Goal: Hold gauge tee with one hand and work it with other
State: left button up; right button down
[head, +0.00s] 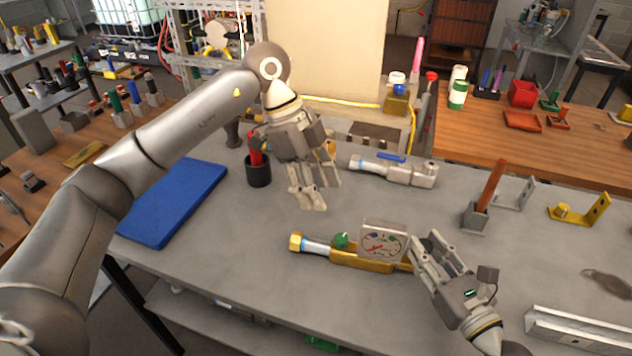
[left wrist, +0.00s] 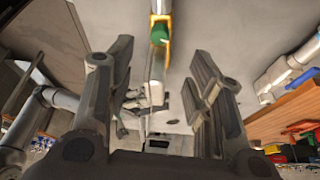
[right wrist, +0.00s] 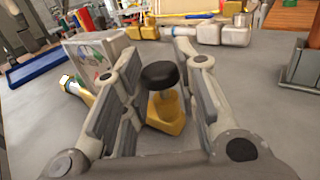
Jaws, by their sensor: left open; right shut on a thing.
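The gauge tee (head: 365,262) lies on the grey bench at the front. It has a brass body, a gold nut at its left end, a green knob (head: 341,240) and a square dial gauge (head: 383,243). My right gripper (head: 424,258) is shut on its right end; the right wrist view shows the brass end (right wrist: 165,115) with a black cap between the fingers. My left gripper (head: 314,198) is open and empty, fingers down, above the bench behind the tee. In the left wrist view the green knob (left wrist: 160,36) shows beyond the open fingers.
A second fitting with a blue handle (head: 398,170) lies behind the tee. A blue mat (head: 175,202) and a black cup (head: 258,172) with a red tool are to the left. A holder with an orange bar (head: 474,216), brackets and a metal channel (head: 580,330) are to the right.

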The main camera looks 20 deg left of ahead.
pick_arm(q)
jog(key=shift+a+r, duration=0.15)
jog(key=shift+r, duration=0.15)
jog(key=m+y, duration=0.4)
jog(key=m, duration=2.8)
send_near(342, 237)
jog(key=shift+t, duration=0.3)
jog(key=f, duration=0.9)
jog(key=shift+s, duration=0.25)
jog(key=shift+c, duration=0.4)
